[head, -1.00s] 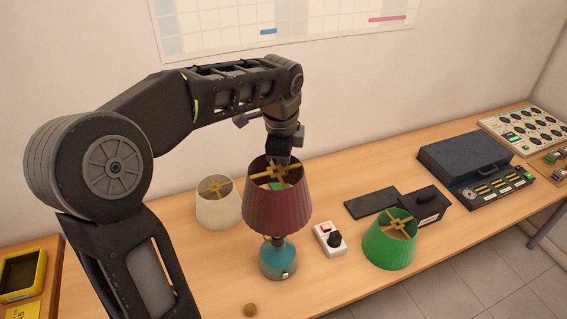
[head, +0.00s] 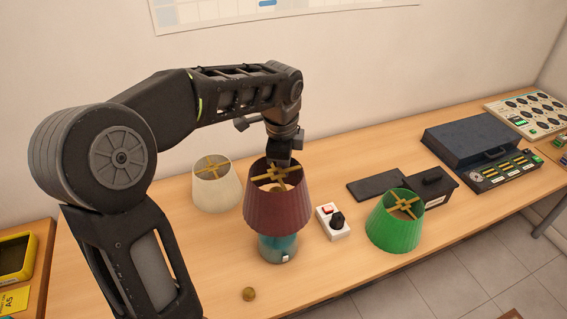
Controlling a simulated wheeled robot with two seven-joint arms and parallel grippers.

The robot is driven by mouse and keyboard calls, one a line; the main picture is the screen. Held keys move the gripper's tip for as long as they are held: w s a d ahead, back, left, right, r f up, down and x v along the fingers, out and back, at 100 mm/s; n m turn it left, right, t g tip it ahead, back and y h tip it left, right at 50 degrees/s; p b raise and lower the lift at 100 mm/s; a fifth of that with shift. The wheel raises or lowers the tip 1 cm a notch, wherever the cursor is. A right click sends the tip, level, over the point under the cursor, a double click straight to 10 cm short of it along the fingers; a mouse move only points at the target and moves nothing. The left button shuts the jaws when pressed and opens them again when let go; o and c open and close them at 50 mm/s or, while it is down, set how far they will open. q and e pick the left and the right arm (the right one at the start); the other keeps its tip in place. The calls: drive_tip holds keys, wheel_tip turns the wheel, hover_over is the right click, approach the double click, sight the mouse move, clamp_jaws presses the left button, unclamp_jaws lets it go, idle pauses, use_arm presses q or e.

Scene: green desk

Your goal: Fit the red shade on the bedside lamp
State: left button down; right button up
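The dark red shade (head: 277,205) is upright over the bedside lamp, whose teal base (head: 279,247) shows below its lower rim. The lamp's stem is hidden inside the shade. A yellow cross-shaped frame (head: 275,177) spans the shade's open top. My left gripper (head: 281,162) reaches down from above at the back of the shade's top and appears shut on it; its fingertips are hard to make out. Whether the shade rests on the lamp's holder cannot be seen. My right gripper is not in view.
A cream shade (head: 216,185) stands left of the lamp and a green shade (head: 394,222) right. A white switch box (head: 328,217) with a black knob sits close to the lamp. A small brown ball (head: 248,294) lies in front. Dark boxes (head: 467,148) stand at the right.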

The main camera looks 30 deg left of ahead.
use_arm(q)
drive_tip(key=shift+f+b, duration=0.7)
drive_tip(key=shift+f, duration=0.65)
drive_tip(key=shift+f+b, duration=0.8)
drive_tip(key=shift+f, duration=0.6)
idle(1.3)
drive_tip(key=c, duration=2.1)
unclamp_jaws()
drive_tip(key=shift+c, duration=0.2)
drive_tip(key=o, duration=0.6)
drive_tip(key=shift+c, duration=0.2)
wheel_tip(320, 180, up, 8)
drive_tip(key=s, duration=0.1)
drive_tip(key=shift+s+d+f, duration=0.15)
drive_tip(key=shift+d, duration=0.1)
